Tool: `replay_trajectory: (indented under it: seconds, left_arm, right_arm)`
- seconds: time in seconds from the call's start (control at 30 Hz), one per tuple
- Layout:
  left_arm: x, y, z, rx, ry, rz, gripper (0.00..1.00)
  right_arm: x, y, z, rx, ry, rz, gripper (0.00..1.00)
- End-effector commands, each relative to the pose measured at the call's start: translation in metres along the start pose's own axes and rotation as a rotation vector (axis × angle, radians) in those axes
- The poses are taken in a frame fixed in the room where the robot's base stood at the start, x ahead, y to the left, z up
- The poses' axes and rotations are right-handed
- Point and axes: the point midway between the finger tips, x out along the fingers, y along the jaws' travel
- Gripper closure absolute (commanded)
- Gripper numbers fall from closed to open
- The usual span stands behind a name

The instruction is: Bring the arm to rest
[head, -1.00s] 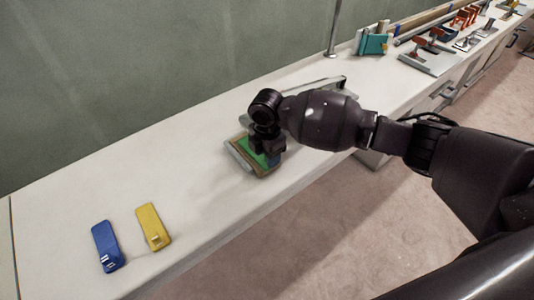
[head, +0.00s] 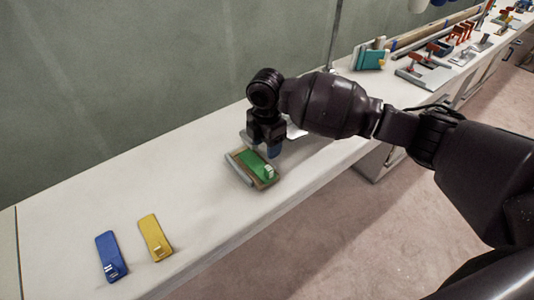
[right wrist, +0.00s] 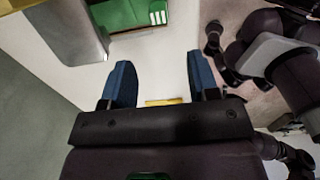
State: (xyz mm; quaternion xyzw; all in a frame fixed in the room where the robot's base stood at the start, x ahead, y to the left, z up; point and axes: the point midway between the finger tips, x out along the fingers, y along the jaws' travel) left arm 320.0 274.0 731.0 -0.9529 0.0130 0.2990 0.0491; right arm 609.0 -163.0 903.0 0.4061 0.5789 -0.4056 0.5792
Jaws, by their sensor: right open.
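My right arm comes in from the right in the head view. Its gripper (head: 272,148) hangs above the white counter, just behind and above a shallow brown tray (head: 234,160). A green piece (head: 256,166) with a light clip-like end lies in the tray. In the right wrist view the two blue fingers (right wrist: 160,82) stand apart with nothing between them. The green piece (right wrist: 120,14) shows at the top there, clear of the fingers. My left gripper is not in view.
A blue piece (head: 111,257) and a yellow piece (head: 155,238) lie on the counter (head: 90,205) at the left. A teal item (head: 370,60) and red-handled tools (head: 431,50) stand farther along. A wall is behind; open floor lies in front.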

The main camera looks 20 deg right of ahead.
Motion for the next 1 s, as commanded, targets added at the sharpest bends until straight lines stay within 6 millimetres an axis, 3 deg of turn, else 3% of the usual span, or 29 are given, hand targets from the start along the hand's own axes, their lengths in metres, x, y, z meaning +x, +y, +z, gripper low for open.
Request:
replay_trajectory:
  seconds: [0.13, 0.47, 0.57, 0.8, 1.0]
  left_arm:
    - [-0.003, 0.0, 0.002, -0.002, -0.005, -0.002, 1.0]
    - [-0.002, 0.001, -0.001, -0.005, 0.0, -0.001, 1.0]
    - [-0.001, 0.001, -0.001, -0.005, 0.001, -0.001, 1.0]
    - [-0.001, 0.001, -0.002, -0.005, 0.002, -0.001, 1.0]
    - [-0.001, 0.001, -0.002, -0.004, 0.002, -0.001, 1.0]
  right_arm:
    - [-0.01, 0.0, 0.0, 0.0, 0.0, 0.002, 0.45]
    - [-0.012, 0.007, -0.003, 0.087, 0.021, 0.041, 0.45]
    - [-0.016, 0.025, -0.007, 0.187, 0.047, 0.163, 0.45]
    - [-0.063, 0.079, -0.031, 0.368, 0.203, 0.545, 0.45]
    - [-0.078, 0.09, -0.056, 0.508, 0.432, 0.771, 0.45]
